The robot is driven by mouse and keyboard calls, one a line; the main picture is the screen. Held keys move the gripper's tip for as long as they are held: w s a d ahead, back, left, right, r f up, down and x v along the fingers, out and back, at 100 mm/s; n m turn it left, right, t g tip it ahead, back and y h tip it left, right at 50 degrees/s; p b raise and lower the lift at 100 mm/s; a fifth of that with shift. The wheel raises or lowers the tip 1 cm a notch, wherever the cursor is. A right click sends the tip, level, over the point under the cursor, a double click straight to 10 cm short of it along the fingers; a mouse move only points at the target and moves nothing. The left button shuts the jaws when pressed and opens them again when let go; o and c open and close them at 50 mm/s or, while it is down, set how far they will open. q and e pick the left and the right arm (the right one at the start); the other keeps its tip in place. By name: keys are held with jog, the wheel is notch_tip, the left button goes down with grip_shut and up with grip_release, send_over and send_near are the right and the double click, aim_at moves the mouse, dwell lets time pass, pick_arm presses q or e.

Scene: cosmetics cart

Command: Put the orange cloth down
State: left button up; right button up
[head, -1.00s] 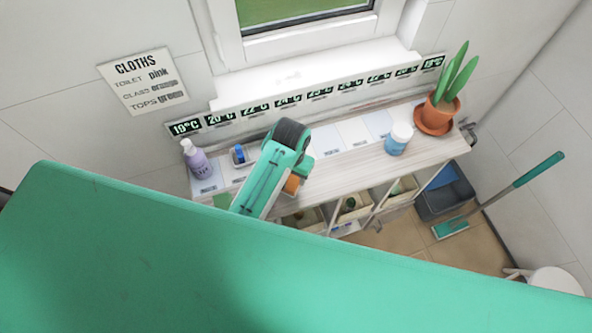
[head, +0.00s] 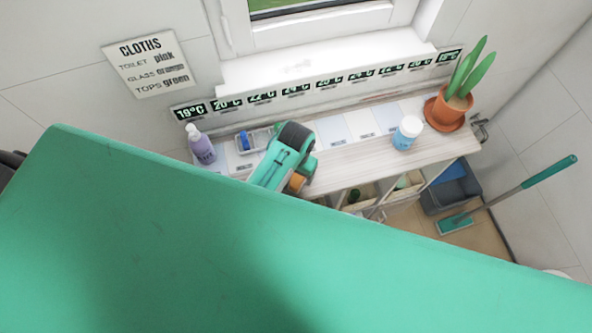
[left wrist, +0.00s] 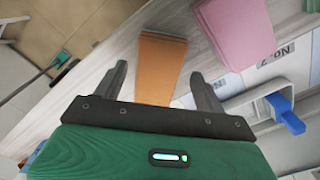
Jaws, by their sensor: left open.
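The orange cloth (left wrist: 160,65) is a flat folded piece on the light wooden shelf top, by its front edge. In the left wrist view it shows between the two apart fingers of my left gripper (left wrist: 158,80). The fingers are open, and I cannot tell whether they touch it. In the head view only a small orange part (head: 296,182) shows beside my left wrist, whose fingers are hidden there. A pink folded cloth (left wrist: 236,30) lies beside the orange one. My right gripper is not in view.
On the shelf (head: 345,158) stand a purple bottle (head: 202,147), a small grey tray (head: 248,143) with a blue item, a white-and-blue jar (head: 407,133) and a potted plant (head: 450,108). A cloths sign (head: 149,63) hangs left. My own teal body hides the foreground.

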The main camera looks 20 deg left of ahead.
aim_at(296, 175)
pick_arm(q)
jog(key=shift+r, duration=0.45)
notch_tip(296, 175, up, 7)
jog(key=b, duration=0.2)
jog(key=shift+b, duration=0.35)
jog(key=shift+r+p, duration=1.35)
jog(key=shift+r, duration=0.8)
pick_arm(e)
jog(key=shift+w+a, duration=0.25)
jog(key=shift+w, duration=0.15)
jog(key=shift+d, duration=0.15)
